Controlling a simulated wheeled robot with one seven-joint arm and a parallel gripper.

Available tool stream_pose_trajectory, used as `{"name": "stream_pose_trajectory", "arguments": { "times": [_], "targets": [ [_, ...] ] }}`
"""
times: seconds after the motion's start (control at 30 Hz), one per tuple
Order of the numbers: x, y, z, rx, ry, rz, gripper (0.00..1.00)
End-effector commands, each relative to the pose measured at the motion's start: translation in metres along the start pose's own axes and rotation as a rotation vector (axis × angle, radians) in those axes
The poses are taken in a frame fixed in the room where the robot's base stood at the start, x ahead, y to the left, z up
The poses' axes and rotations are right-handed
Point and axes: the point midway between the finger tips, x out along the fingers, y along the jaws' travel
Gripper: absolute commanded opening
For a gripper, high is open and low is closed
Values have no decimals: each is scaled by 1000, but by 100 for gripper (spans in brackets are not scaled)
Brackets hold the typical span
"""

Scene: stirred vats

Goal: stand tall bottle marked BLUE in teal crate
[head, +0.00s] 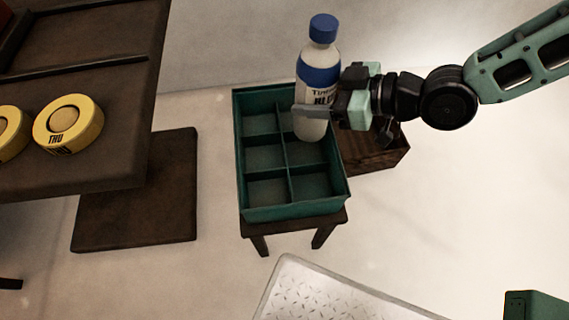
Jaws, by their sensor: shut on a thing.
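A tall white bottle (313,118) with a blue cap and a blue band is upright in the head view. Its label is partly covered by a finger, so I cannot read the lower word fully. My gripper (318,110) is shut on the bottle from the right, around its lower half. The teal crate (294,211) has several compartments in two columns, and those that show look empty. The bottle appears over the crate's far right part. It hides that compartment, and I cannot tell whether its base is inside or above it.
The crate stands on a small dark stool (318,236). A brown wooden box (375,152) is behind it at right. At left is a dark table (120,140) with yellow round things (68,123). A pale patterned surface (335,296) is in front.

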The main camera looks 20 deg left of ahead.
Motion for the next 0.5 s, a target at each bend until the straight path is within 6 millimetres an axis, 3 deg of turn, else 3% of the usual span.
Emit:
{"name": "stream_pose_trajectory", "arguments": {
  "times": [0.17,0.5],
  "targets": [
    [8,-6,6,-11,3,-26,0],
    [28,-7,56,-10,2,-27,0]
  ]
}}
